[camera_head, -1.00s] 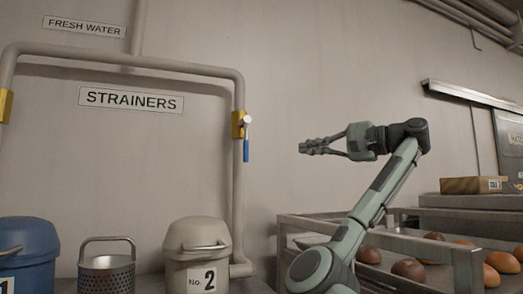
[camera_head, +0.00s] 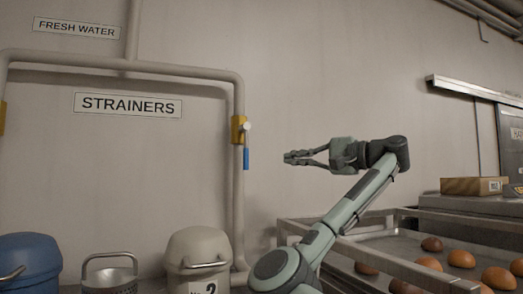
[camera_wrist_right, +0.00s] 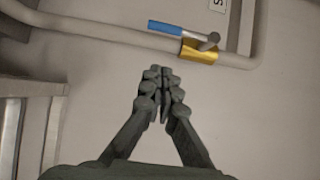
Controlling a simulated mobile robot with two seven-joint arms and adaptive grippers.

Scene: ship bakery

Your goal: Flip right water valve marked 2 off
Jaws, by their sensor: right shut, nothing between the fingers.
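The right water valve has a yellow body (camera_head: 238,130) on the vertical pipe and a blue lever (camera_head: 246,158) that hangs straight down, along the pipe. In the right wrist view the yellow body (camera_wrist_right: 199,51) and blue lever (camera_wrist_right: 179,30) lie just beyond my fingertips. My right gripper (camera_head: 287,158) is shut and empty, to the right of the lever and at about its height, pointing left. A gap shows between fingertips and lever. The right wrist view also shows the shut fingers (camera_wrist_right: 163,75). My left gripper is out of view.
A beige bin marked 2 (camera_head: 198,248) stands below the valve, with a metal strainer (camera_head: 109,272) and a blue bin (camera_head: 28,258) to its left. A rack with buns (camera_head: 461,258) stands at the right. The wall around the gripper is clear.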

